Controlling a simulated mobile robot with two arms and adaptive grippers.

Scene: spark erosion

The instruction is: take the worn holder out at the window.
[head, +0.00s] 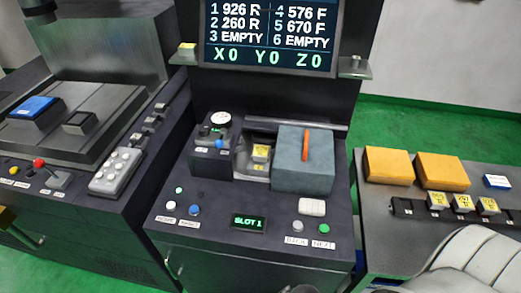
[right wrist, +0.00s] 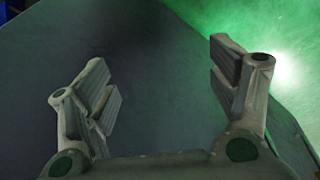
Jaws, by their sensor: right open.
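A holder with a yellow label (head: 261,153) sits in the opening, or window, of the middle machine. A grey sliding cover with an orange handle (head: 305,145) stands to the right of this opening. The small display (head: 249,222) on the console reads SLOT 1. The screen (head: 270,35) lists slots 1 and 2 with R, 4 and 5 with F, 3 and 6 as EMPTY. My right gripper (right wrist: 163,80) is open and empty in the right wrist view, above a dark surface. My left gripper is not in view.
BACK and NEXT buttons (head: 311,228) sit at the console's front right. Two orange blocks (head: 415,169) and a row of yellow-labelled holders (head: 462,203) are on the right-hand bench. Another machine (head: 75,120) stands at left. A white ribbed part of mine covers the lower right.

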